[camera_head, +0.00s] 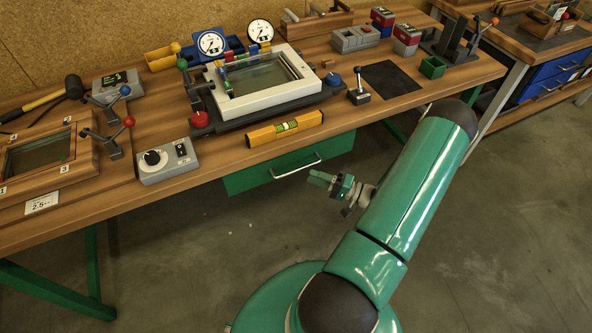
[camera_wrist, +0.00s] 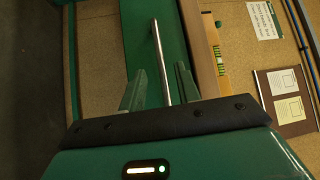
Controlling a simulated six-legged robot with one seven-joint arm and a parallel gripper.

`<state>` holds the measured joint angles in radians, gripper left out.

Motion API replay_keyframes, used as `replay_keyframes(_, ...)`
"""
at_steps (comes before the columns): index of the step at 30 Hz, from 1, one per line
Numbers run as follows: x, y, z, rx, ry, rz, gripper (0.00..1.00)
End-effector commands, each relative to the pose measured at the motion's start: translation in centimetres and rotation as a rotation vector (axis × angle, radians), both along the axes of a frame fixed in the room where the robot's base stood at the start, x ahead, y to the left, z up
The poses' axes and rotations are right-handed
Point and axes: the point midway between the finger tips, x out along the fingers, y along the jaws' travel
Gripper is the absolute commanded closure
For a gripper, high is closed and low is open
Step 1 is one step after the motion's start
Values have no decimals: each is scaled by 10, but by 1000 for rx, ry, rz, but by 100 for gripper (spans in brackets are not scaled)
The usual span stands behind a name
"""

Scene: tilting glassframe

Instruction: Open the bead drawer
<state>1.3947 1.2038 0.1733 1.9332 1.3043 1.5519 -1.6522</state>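The bead drawer (camera_head: 245,180) is a green front under the workbench edge, with a pale bar handle (camera_head: 297,167). It looks shut, close under the tabletop. My gripper (camera_head: 318,179) is just right of the handle in the head view, its fingers pointing toward the drawer. In the wrist view my gripper (camera_wrist: 160,70) has its two green fingers apart. The metal handle (camera_wrist: 157,42) runs lengthwise between them in the picture, with a visible gap on each side. The green drawer front (camera_wrist: 133,35) lies behind it. No finger clearly touches the handle.
The wooden workbench (camera_head: 220,152) above carries a white-framed glass tray (camera_head: 262,97), a yellow spirit level (camera_head: 284,129), a grey switch box (camera_head: 167,162) and several levers. Green bench legs (camera_head: 92,265) stand below left. The floor before the drawer is clear apart from my own body.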

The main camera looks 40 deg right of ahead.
Motion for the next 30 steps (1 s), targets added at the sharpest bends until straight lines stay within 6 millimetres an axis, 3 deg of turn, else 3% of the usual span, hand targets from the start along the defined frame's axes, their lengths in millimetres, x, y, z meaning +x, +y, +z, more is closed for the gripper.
replay_keyframes(10,52,29,8,1,1,2,67)
replay_keyframes(22,61,34,9,0,1,1,67)
replay_keyframes(27,61,34,9,0,1,1,99)
replay_keyframes(30,61,34,9,0,1,1,100)
